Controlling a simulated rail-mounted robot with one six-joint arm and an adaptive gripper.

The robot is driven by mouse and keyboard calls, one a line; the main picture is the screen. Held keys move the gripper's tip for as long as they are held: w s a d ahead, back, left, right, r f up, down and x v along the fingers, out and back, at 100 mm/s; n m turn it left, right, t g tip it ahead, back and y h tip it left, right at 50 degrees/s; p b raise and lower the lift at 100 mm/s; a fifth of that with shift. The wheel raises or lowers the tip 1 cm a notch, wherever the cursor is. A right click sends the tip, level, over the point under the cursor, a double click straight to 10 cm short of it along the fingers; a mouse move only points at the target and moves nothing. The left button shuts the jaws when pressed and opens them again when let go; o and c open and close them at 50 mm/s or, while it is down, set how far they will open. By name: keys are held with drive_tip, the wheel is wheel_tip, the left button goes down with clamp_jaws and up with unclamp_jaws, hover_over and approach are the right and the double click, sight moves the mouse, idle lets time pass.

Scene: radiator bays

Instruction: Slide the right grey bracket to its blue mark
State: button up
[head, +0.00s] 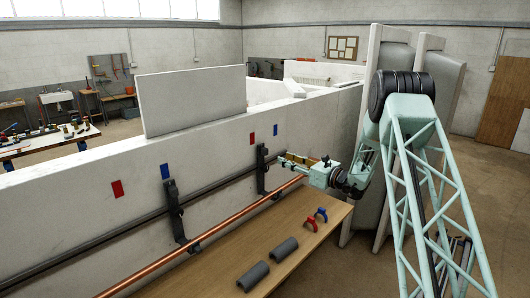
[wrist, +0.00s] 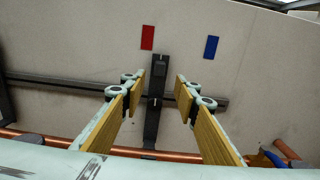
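The right grey bracket (head: 262,170) is a dark upright piece on the wall rail. It stands just right of below the red mark (head: 252,138) and left of the blue mark (head: 276,129). In the wrist view the bracket (wrist: 153,120) shows between my two fingers, with the red mark (wrist: 147,37) above it, slightly left, and the blue mark (wrist: 211,47) to its upper right. My gripper (head: 287,160) is open, its yellow-padded fingers (wrist: 158,84) spread on either side of the bracket with gaps visible. I cannot tell how far the fingertips are from the wall.
A left grey bracket (head: 175,210) stands below another blue mark (head: 165,171), with a red mark (head: 117,189) further left. A copper pipe (head: 210,234) runs along in front of the wall. A wooden bench (head: 308,239) below holds grey half-shells (head: 253,275) and red and blue clips.

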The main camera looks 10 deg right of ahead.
sight(267, 152)
drive_tip(key=shift+w+a, duration=0.1)
idle(0.3)
drive_tip(key=shift+p+x, duration=0.5)
drive_tip(key=shift+x, duration=6.25)
drive_tip(key=c, duration=0.7)
drive_tip(key=shift+w, duration=0.1)
drive_tip(key=shift+c, duration=0.3)
